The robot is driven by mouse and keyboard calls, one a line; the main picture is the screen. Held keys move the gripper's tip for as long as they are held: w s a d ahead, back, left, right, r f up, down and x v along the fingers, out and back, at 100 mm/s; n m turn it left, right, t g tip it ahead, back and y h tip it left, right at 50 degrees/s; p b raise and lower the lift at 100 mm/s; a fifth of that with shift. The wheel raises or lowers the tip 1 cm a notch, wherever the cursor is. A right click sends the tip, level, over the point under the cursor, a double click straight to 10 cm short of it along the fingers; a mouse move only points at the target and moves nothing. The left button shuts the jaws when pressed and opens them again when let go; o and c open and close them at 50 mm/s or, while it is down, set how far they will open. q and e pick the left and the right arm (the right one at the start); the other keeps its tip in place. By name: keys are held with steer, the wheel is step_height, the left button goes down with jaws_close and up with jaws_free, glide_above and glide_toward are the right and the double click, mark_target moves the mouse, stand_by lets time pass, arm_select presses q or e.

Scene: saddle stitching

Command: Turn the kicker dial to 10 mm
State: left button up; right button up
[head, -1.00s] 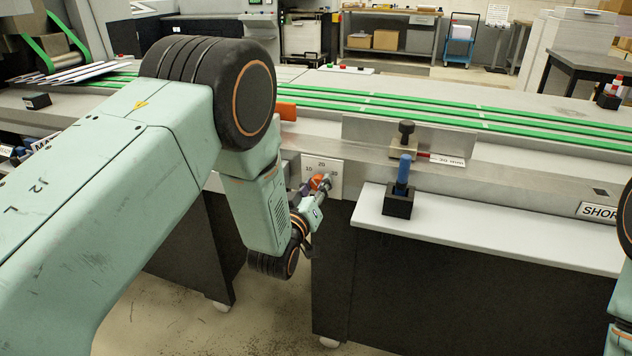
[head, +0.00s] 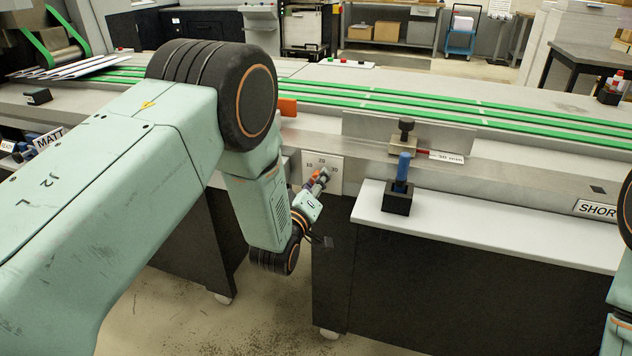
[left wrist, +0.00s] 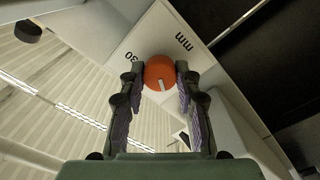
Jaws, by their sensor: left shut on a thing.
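The kicker dial is an orange-red knob (left wrist: 157,70) with a white pointer line, on a white scale plate (head: 337,178) on the machine's front. In the head view 10, 20 and 30 show on the plate, and the knob (head: 315,175) is partly covered by my gripper. My left gripper (left wrist: 157,78) is shut on the knob, with a finger on each side. In the left wrist view the pointer line runs toward the bottom of the picture; 30 and mm show, 10 and 20 do not. I cannot tell which number the pointer meets. My right gripper is out of view.
Right of the dial, a white shelf (head: 480,228) juts out with a blue-handled lever in a black block (head: 398,198). A metal guide plate (head: 432,140) with a black knob stands above. Green belts (head: 450,108) run behind. The floor below is clear.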

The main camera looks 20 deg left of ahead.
arm_select(q)
steer(key=shift+s+f, duration=0.1)
steer(key=shift+f, duration=0.1)
steer(key=o, duration=0.8)
steer(key=shift+c, duration=0.2)
steer(key=o, duration=0.4)
steer(key=shift+r, duration=0.15)
steer(key=s, duration=1.2)
steer(key=shift+a, duration=0.2)
steer(key=shift+w, duration=0.1)
